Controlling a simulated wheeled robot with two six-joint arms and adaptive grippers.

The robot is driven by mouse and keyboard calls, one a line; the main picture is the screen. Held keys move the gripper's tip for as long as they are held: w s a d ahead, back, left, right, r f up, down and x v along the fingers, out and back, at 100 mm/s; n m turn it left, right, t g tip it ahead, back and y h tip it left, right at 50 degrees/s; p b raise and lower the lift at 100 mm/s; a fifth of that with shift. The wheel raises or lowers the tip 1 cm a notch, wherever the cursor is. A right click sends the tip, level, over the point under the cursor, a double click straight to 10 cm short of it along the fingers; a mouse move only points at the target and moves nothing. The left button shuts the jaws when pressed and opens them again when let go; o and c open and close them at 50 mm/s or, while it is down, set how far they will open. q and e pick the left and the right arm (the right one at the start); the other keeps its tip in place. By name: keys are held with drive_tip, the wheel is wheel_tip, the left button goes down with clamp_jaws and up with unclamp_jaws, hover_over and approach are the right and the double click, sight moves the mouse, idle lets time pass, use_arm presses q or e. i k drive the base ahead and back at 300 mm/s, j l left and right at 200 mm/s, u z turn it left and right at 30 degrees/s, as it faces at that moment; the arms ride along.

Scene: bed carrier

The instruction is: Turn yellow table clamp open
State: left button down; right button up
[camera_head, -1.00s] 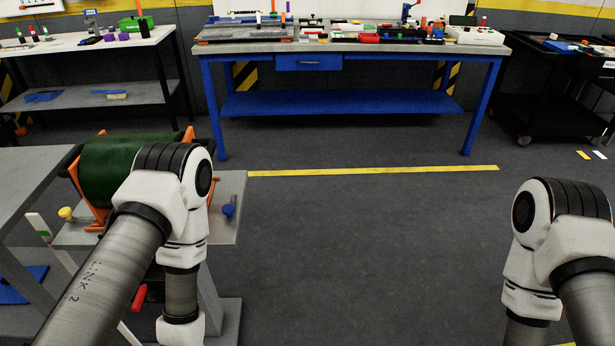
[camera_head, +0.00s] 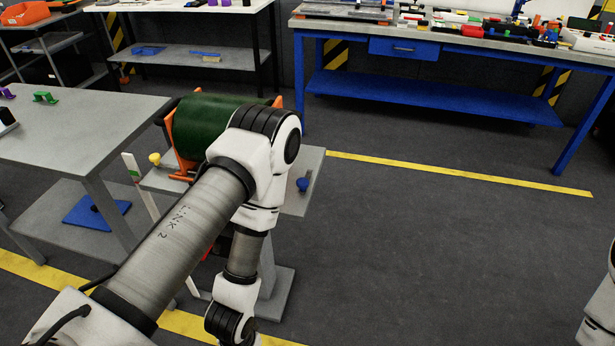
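The yellow clamp knob (camera_head: 154,158) stands on the left part of a grey stand top (camera_head: 313,172), beside an orange bracket (camera_head: 184,178) that holds a dark green cylinder (camera_head: 203,120). A blue knob (camera_head: 302,184) stands on the right part of the same top. My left arm hangs in front of the stand and hides part of it. My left gripper is out of the frame below. Only a piece of my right arm shows at the right edge, and its gripper is out of view.
A grey table (camera_head: 72,125) stands at the left, close to the stand. A blue workbench (camera_head: 440,97) crowded with parts is at the back right. The floor (camera_head: 420,260) to the right of the stand is clear, with a yellow line (camera_head: 460,174) across it.

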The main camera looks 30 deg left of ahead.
sight(155, 158)
drive_tip(key=u, duration=1.7)
drive_tip(key=i+j+z, duration=0.15)
drive_tip(key=z, duration=0.2)
drive_tip(key=j+z, duration=0.35)
drive_tip(key=i+j+z, duration=0.15)
drive_tip(key=z, duration=0.15)
drive_tip(key=j, duration=0.1)
